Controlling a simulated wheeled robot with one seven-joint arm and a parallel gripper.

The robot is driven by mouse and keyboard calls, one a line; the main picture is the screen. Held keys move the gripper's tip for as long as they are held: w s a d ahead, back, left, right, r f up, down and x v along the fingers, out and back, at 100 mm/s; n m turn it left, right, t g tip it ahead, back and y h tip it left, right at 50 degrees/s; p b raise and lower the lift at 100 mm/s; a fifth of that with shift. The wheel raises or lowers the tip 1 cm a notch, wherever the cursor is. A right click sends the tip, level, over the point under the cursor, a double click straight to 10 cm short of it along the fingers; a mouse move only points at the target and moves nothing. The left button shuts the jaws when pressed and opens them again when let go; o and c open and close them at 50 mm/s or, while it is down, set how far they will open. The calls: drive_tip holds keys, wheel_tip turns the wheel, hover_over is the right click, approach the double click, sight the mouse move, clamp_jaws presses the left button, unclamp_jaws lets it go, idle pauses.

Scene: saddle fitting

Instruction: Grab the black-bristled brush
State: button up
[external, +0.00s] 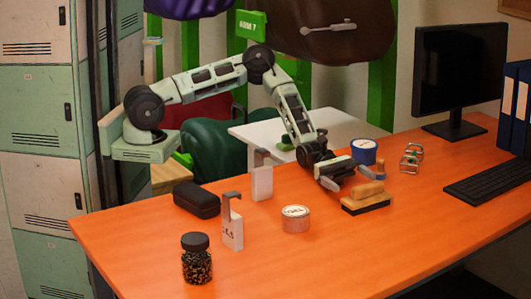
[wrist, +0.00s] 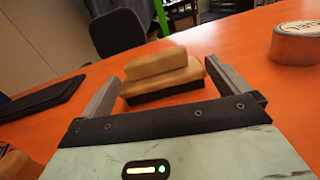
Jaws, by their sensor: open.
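The black-bristled brush (external: 366,203) lies on the orange table with its wooden back and grip up and its black bristles down. In the wrist view the brush (wrist: 160,75) sits ahead of my gripper (wrist: 176,90), between the lines of the two spread fingers. My gripper (external: 345,180) is open and empty, low over the table just behind and left of the brush in the external view. The brush's wooden body and dark lower edge both show in the wrist view. I cannot tell whether a finger touches it.
A round tin (external: 295,219) stands left of the brush. A blue-sided tub (external: 363,152), a small wooden-handled item (external: 381,172) and a metal wire object (external: 411,158) are behind it. A keyboard (external: 490,181) lies right. The orange table (external: 330,270) is clear in front.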

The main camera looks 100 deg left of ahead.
sight(371, 186)
drive_tip(key=shift+w+a+n, duration=0.1)
drive_tip(key=shift+w+n, duration=0.35)
drive_tip(key=shift+n, duration=0.05)
drive_tip(key=shift+w, duration=0.3)
drive_tip(key=x, duration=0.7)
drive_tip(key=shift+b, duration=0.35)
drive_tip(key=c, duration=0.8)
